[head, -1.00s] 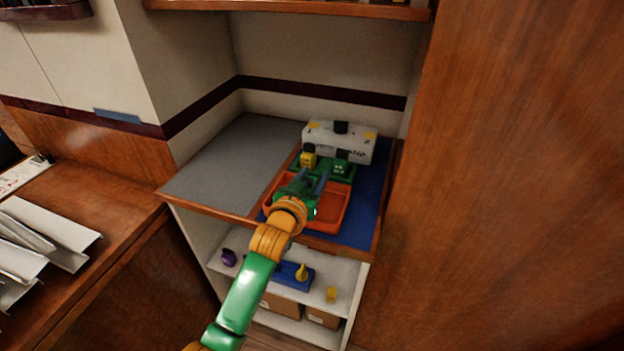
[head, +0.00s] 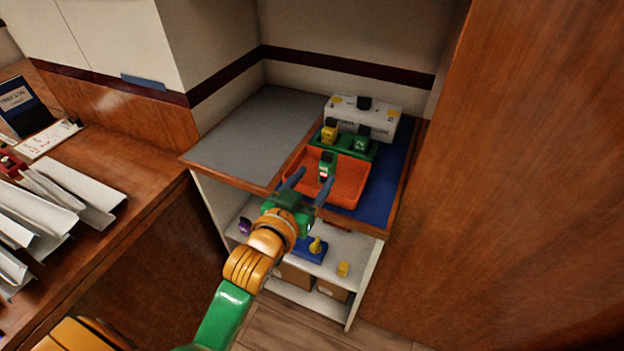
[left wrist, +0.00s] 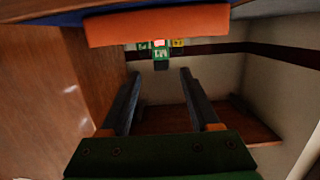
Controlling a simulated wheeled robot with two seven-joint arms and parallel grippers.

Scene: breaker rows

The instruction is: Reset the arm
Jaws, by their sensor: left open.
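My left gripper (head: 306,185) is open and empty, in front of the orange tray's near edge and apart from it. The fingers also show open in the left wrist view (left wrist: 160,76), with nothing between them. The orange tray (head: 349,186) sits on the blue part of the counter. A green block with a dark top (head: 327,167) stands upright in the tray's left part. Behind it, a green base (head: 345,145) carries a yellow block (head: 329,133) and another green block (head: 361,143). My right gripper is not in view.
A white box with a black knob (head: 378,118) stands behind the green base. The grey counter (head: 255,135) on the left is clear. The shelf below holds a blue piece with a yellow knob (head: 314,250) and a yellow block (head: 343,268). A wooden panel (head: 510,180) closes the right side.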

